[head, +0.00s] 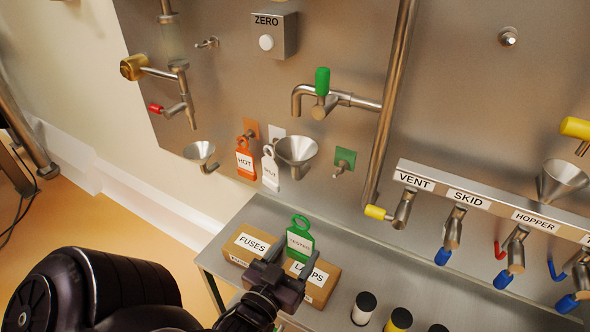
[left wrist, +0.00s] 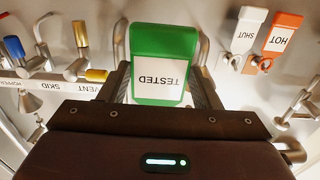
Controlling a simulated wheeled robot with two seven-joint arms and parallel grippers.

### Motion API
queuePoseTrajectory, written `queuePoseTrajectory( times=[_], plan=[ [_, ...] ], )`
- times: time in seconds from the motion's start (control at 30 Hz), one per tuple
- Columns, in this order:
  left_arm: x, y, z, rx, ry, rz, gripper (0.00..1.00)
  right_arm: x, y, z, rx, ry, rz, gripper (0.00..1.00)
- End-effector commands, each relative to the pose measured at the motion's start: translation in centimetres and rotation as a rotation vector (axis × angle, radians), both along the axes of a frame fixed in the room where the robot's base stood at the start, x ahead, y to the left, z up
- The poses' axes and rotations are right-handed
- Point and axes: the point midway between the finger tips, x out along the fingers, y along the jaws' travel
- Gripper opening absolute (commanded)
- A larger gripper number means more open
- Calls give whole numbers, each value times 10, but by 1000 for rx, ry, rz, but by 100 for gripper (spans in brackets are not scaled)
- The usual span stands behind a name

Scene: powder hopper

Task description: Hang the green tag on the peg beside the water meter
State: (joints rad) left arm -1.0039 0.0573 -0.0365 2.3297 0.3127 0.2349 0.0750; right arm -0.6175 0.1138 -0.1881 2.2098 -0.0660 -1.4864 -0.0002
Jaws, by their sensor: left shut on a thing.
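The green tag (head: 299,240) has a ring at its top and a white label; it stands upright in my left gripper (head: 290,268). The left wrist view shows the tag (left wrist: 158,65) between the fingers, its label reading "TESTED" upside down. The left gripper is shut on the tag's lower part, in front of the boxes and below the pegs. A bare metal peg (head: 339,170) sticks out of a green square plate on the steel panel, above and right of the tag. I cannot identify a water meter for certain. My right gripper is not in view.
An orange HOT tag (head: 245,160) and a white SHUT tag (head: 270,170) hang left of the bare peg, near a funnel (head: 296,150). A FUSES box (head: 248,243) and a LAMPS box (head: 318,285) stand on the shelf. A yellow-handled valve (head: 390,213) juts out at right.

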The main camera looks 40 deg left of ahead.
Motion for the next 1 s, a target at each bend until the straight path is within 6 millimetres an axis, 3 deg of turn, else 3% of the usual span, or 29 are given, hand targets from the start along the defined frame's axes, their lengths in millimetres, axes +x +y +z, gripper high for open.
queuePoseTrajectory(
  times=[0.47, 1.0],
  plan=[
    [-2, 0, 7, 0, 1, 0, 35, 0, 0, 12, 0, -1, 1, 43],
    [-33, -8, 7, 0, 2, 0, 35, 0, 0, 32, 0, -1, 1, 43]
  ],
)
